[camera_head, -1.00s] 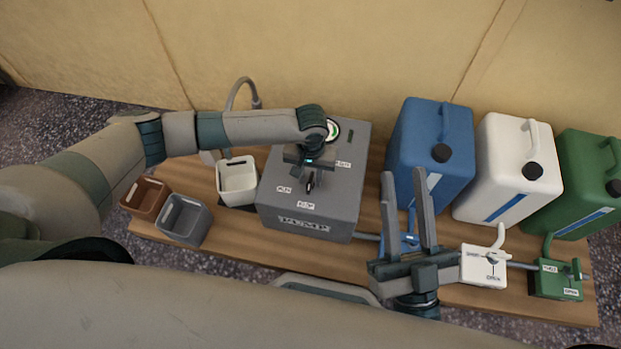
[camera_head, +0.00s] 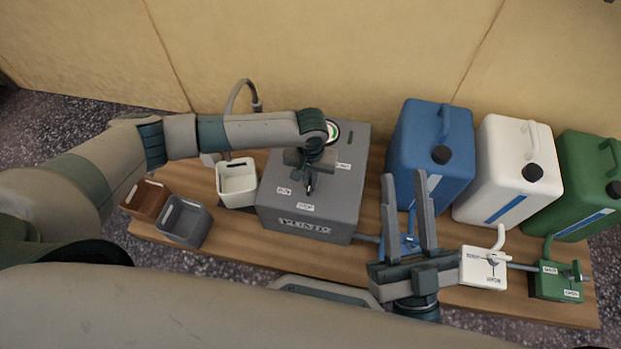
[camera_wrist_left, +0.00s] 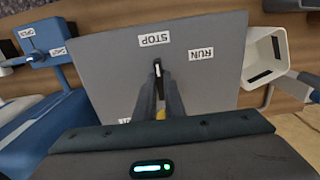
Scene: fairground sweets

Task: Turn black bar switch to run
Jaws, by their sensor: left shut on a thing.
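The grey pump box (camera_head: 340,222) stands on the wooden table. In the left wrist view, the black bar switch (camera_wrist_left: 157,69) is on its top panel (camera_wrist_left: 110,80), with the white-marked end toward the STOP label (camera_wrist_left: 154,39). The RUN label (camera_wrist_left: 200,53) is to the right of it in that view. My left gripper (camera_head: 309,185) is over the box, its fingers (camera_wrist_left: 158,95) shut on the switch and hiding part of it. A third label is mostly hidden behind the gripper. My right gripper (camera_head: 404,175) is open and empty, in front of the blue canister.
Blue (camera_head: 425,165), white (camera_head: 505,175) and green (camera_head: 583,190) canisters stand at the right, with valve boxes in front, including a white one (camera_head: 478,270). White (camera_head: 237,185), grey (camera_head: 184,225) and brown (camera_head: 146,195) bins are at the left.

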